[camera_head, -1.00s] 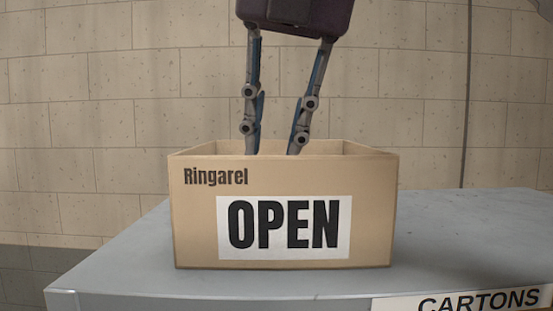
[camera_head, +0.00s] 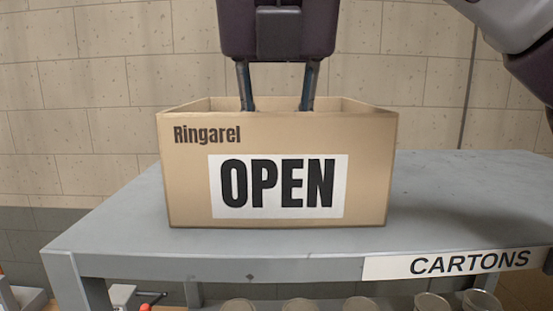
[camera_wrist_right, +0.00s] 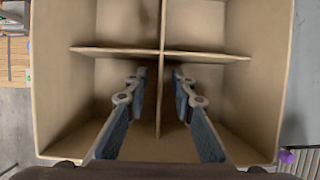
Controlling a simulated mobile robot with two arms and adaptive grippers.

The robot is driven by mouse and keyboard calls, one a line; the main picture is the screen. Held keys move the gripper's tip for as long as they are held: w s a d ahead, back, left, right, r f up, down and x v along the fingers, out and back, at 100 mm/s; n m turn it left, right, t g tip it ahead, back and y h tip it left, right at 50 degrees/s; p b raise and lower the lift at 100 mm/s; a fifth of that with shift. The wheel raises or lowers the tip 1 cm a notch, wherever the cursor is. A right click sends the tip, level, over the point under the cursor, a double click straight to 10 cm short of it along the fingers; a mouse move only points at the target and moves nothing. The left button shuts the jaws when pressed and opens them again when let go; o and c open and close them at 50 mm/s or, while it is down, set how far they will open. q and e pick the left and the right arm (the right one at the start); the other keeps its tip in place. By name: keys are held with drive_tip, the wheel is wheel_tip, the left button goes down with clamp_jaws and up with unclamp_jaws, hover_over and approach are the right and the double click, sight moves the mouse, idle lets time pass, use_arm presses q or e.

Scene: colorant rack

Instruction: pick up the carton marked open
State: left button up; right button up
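The brown carton marked OPEN (camera_head: 188,185) stands upright on a grey table. Its top is open and its front carries a white label and the word Ringarel. My right gripper (camera_head: 277,98) reaches straight down into it, with its fingertips hidden behind the front wall. In the right wrist view the carton (camera_wrist_right: 60,75) has crossed cardboard dividers (camera_wrist_right: 161,65) inside. The two fingers of my right gripper (camera_wrist_right: 160,80) are apart, one on each side of a divider, with a gap visible on both sides. My left gripper is not in view.
The grey table top (camera_head: 450,190) is clear to the right of the carton. A CARTONS sign (camera_head: 455,264) is on its front edge. Several round containers (camera_head: 300,304) show below the edge. A wall (camera_head: 100,100) stands behind. My arm crosses the upper right corner.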

drive_tip(key=shift+s, duration=0.1)
clamp_jaws()
idle(0.5)
wheel_tip(320, 180, up, 8)
drive_tip(key=shift+f, duration=0.1)
drive_tip(key=shift+r, duration=0.95)
